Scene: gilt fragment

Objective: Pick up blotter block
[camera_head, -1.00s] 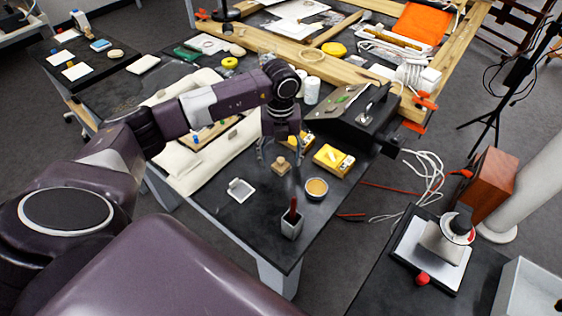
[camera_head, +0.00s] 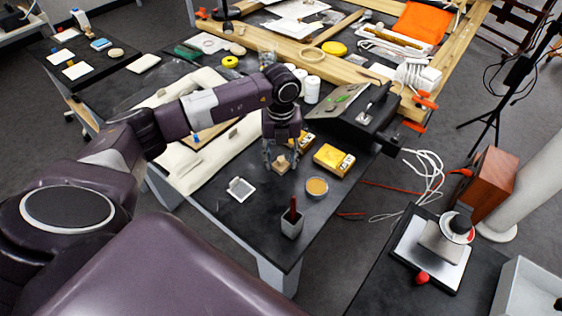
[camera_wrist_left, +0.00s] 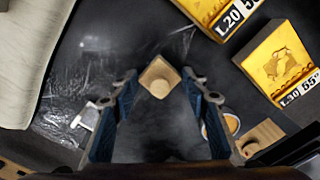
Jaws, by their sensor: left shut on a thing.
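The blotter block is a small light-wood block with a round knob (camera_head: 281,164) on the dark table top. It also shows in the left wrist view (camera_wrist_left: 159,77), between the two blue-padded fingers. My left gripper (camera_head: 282,158) reaches down over the block from above, one finger on each side, and is shut on it. The block appears at table height; I cannot tell whether it is clear of the surface. The fingers and wrist partly cover it in the head view. My right gripper is not in view.
Yellow boxes (camera_head: 334,158) lie right of the block. A round amber dish (camera_head: 317,187), a grey cup with a red-handled tool (camera_head: 292,222) and a small white-framed plate (camera_head: 240,188) stand nearer. A black sloped stand (camera_head: 352,117) is behind. Bare table lies between dish and plate.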

